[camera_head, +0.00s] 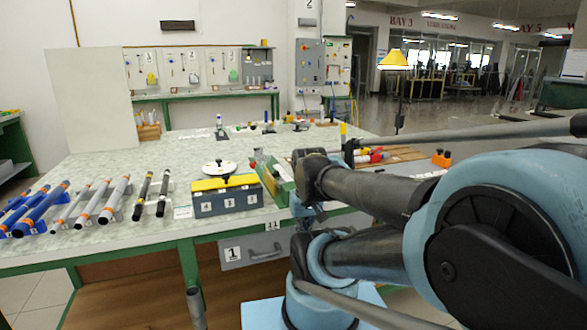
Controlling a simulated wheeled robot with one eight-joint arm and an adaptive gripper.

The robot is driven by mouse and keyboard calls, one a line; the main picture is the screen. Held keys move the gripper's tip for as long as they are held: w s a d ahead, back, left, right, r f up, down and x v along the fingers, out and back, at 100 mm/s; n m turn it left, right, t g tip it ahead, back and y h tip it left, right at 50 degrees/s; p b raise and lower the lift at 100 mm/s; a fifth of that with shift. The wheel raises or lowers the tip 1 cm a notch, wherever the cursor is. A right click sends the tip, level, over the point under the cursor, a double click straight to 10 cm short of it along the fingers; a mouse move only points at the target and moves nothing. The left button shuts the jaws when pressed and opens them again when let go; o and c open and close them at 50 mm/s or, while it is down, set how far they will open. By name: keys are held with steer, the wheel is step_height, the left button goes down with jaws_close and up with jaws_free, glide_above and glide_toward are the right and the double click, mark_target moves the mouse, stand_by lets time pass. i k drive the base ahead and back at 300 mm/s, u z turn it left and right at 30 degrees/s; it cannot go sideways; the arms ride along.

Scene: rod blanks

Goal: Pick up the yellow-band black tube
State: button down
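Two slim black tubes lie side by side on the left part of the table, pointing away from me. The left one (143,196) shows small yellowish bands near its ends and looks like the yellow-band black tube. The right black tube (164,193) has paler, whitish bands. Both lie apart from my arm, which fills the right side of the view. I cannot make out my gripper's fingers anywhere in the picture.
Grey-white tubes with orange bands (91,203) and blue tubes (42,208) lie left of the black ones. A grey box with a yellow top (226,200) and a green tray (270,181) stand to their right. The table (125,163) is clear behind the tubes.

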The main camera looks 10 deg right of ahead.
mark_target(139, 207)
steer(key=z, duration=2)
steer(key=k, duration=1.95)
steer(key=u, duration=1.25)
steer(key=i, duration=1)
